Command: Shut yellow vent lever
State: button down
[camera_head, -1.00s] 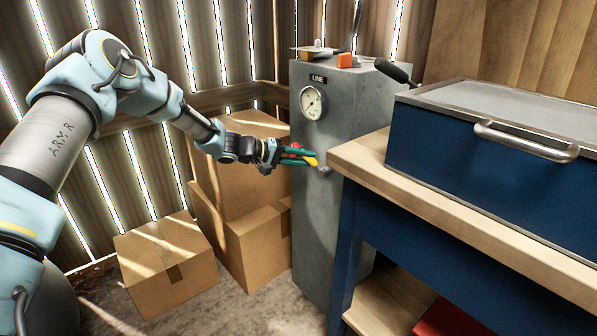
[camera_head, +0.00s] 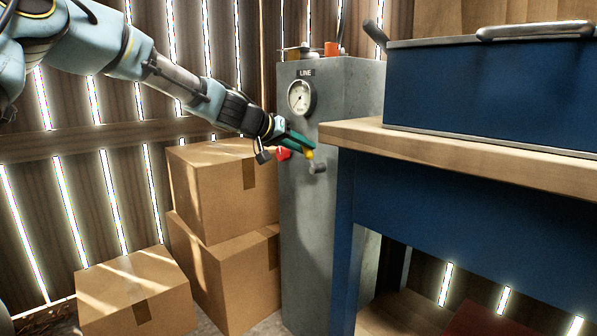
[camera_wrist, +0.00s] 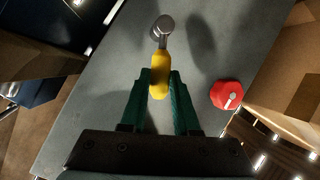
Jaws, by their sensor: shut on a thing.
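The yellow vent lever (camera_wrist: 159,72) shows in the wrist view, attached at a grey metal stub (camera_wrist: 163,28) on the front face of the grey cabinet. The green fingers of my gripper (camera_wrist: 160,84) are shut on the lever's lower end, one finger on each side. In the head view my gripper (camera_head: 302,148) reaches the cabinet face from the left, and only a small yellow part of the lever (camera_head: 308,155) shows beside the fingertips. The grey stub (camera_head: 318,167) sits just below and right of it.
A red knob (camera_wrist: 227,94) sits on the cabinet face, right of my fingers in the wrist view. A gauge (camera_head: 300,97) is above. The blue workbench (camera_head: 450,210) stands close on the right, cardboard boxes (camera_head: 220,190) on the left.

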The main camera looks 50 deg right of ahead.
jog(key=s+m+t+b, duration=0.1)
jog(key=s+m+b, duration=0.1)
jog(key=b, duration=0.3)
jog(key=shift+a+t, duration=0.1)
jog(key=shift+t, duration=0.3)
jog(key=shift+s+r+m+t+b, duration=0.25)
jog(key=shift+s+m+t+b, duration=0.45)
jog(key=shift+b, duration=0.85)
jog(key=c, duration=0.7)
grip_release()
jog(key=shift+o, duration=0.2)
jog(key=shift+a+r, duration=0.1)
jog(key=b+v, duration=0.2)
jog(key=v, duration=0.8)
jog(key=shift+a, duration=0.35)
